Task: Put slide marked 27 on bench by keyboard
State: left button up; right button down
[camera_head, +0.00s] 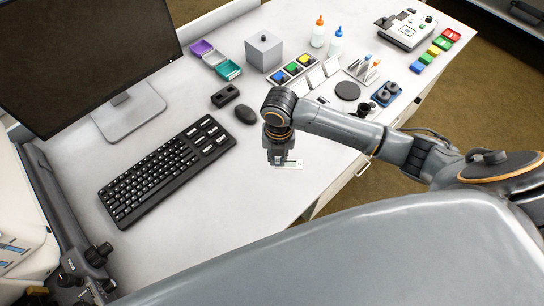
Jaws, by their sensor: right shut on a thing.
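My right gripper (282,161) points down over the white bench (232,206), to the right of the keyboard. It is shut on a small pale slide (291,165), which sticks out to the right of the fingers. I cannot read the mark on the slide, and I cannot tell whether it touches the bench. The black keyboard (160,172) lies on the bench to the left of the gripper.
A black mouse (245,114) and a small black block (225,95) lie beyond the keyboard. A monitor (85,50) stands at the back left. Bottles, coloured boxes and trays fill the far bench. The bench between keyboard and right front edge is clear.

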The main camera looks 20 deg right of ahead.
jog(key=w+f, duration=0.4)
jog(key=f, duration=0.1)
jog(key=shift+f, duration=0.1)
jog(key=shift+w+f+p, duration=0.1)
jog(key=shift+f+p, duration=0.2)
jog(key=shift+f, duration=1.4)
jog(key=shift+f, duration=0.2)
jog(key=c, duration=1.3)
grip_release()
jog(key=shift+r, duration=0.1)
jog(key=shift+c, duration=0.2)
notch_tip(320, 180, up, 12)
jog(key=b, duration=0.1)
jog(key=shift+r, duration=0.15)
